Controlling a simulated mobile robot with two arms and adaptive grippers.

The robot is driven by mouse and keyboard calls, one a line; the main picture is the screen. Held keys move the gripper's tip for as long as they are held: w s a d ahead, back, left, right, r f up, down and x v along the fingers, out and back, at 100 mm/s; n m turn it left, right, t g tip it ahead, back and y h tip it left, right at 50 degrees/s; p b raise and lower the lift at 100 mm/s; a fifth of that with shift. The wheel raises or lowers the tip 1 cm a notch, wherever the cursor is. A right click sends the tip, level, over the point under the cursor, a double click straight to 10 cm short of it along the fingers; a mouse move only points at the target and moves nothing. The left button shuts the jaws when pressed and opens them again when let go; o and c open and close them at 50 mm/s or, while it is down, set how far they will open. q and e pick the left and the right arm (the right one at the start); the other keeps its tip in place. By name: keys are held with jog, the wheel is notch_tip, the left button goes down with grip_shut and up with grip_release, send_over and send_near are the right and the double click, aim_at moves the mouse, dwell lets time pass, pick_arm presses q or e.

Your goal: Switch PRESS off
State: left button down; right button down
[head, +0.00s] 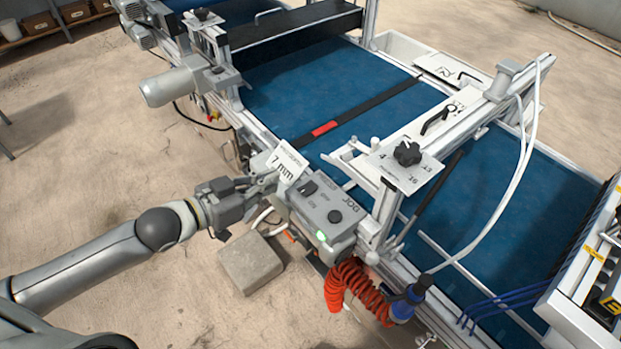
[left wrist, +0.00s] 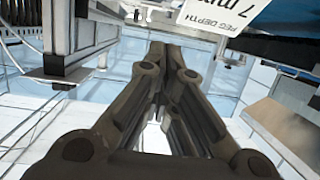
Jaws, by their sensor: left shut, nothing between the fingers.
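A grey control box (head: 325,212) is mounted on the near side of the machine. Its top carries a black rocker switch (head: 308,187), a black round knob (head: 334,216), a lit green button (head: 321,236) and the word JOG. I cannot read a PRESS label or tell the switch's position. My left gripper (head: 265,180) is shut and empty, just left of the box, with its tips close to the white 7 mm card (head: 287,160). In the left wrist view the closed fingers (left wrist: 168,55) point up the picture, and the PEG DEPTH card (left wrist: 228,14) is at upper right. My right gripper is not seen.
A blue belt (head: 330,85) runs behind the box. A red coiled hose (head: 352,285) hangs below it. A grey block (head: 250,262) is below my left gripper. A dial plate with a black knob (head: 407,153) stands right of the box. Concrete floor is clear on the left.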

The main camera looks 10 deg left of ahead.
pick_arm(q)
jog(key=shift+s+d+r+m+h, duration=0.2)
jog(key=shift+s+d+r, duration=0.15)
jog(key=shift+d+r, duration=0.15)
jog(key=shift+s+d+r+m+h, duration=0.1)
jog(key=shift+s+d+r+h, duration=0.1)
jog(key=shift+s+d+r, duration=0.3)
jog(key=shift+w+r, duration=0.1)
jog(key=shift+w, duration=0.1)
jog(key=p, duration=0.2)
send_over(311, 189)
jog(key=shift+s+a+f, duration=0.1)
jog(key=shift+a+f, duration=0.05)
jog(key=shift+f, duration=0.35)
jog(key=shift+s+a+f, duration=0.1)
jog(key=shift+f, duration=0.35)
jog(key=f, duration=0.2)
jog(key=f+p, duration=0.1)
jog(key=shift+w+d+f, duration=0.2)
jog(key=shift+w+f, duration=0.05)
jog(key=shift+f, duration=0.55)
